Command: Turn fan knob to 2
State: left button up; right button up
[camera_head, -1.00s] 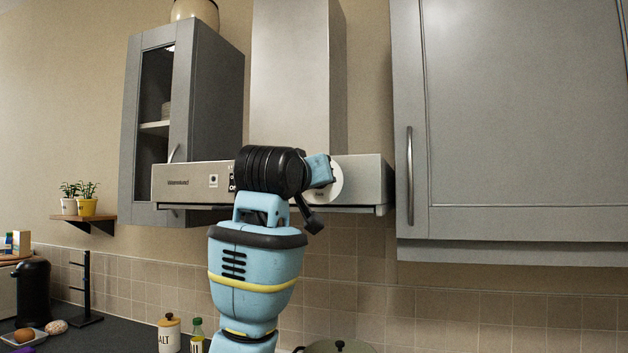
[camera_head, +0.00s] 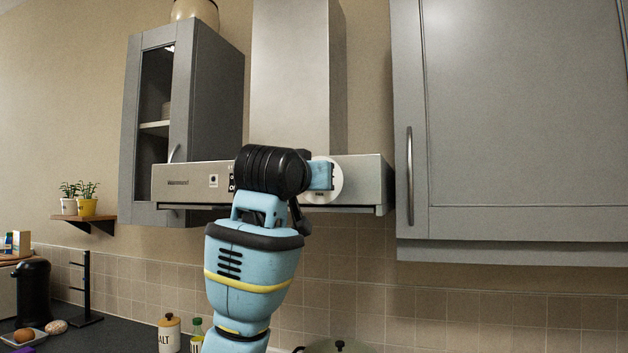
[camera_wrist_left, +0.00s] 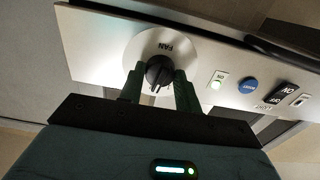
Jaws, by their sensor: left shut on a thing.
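The range hood's front panel (camera_head: 366,178) carries a round pale fan dial (camera_head: 336,186), largely hidden by my left wrist in the head view. In the left wrist view the dial (camera_wrist_left: 190,48) bears the word FAN, and the black fan knob (camera_wrist_left: 157,71) sits at its middle. My left gripper (camera_wrist_left: 160,82) has one finger on each side of the knob and is shut on it. The knob's white pointer mark faces down in the wrist picture; I cannot read which number it points to. My right gripper is in neither view.
A grey cabinet (camera_head: 520,110) stands right of the hood, a glass-door cabinet (camera_head: 150,110) left. A pot lid (camera_head: 340,346) is below.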

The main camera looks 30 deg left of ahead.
pick_arm(q)
jog(key=o, duration=1)
jog(key=shift+s, duration=0.1)
jog(key=v, duration=0.7)
jog(key=shift+s, duration=0.3)
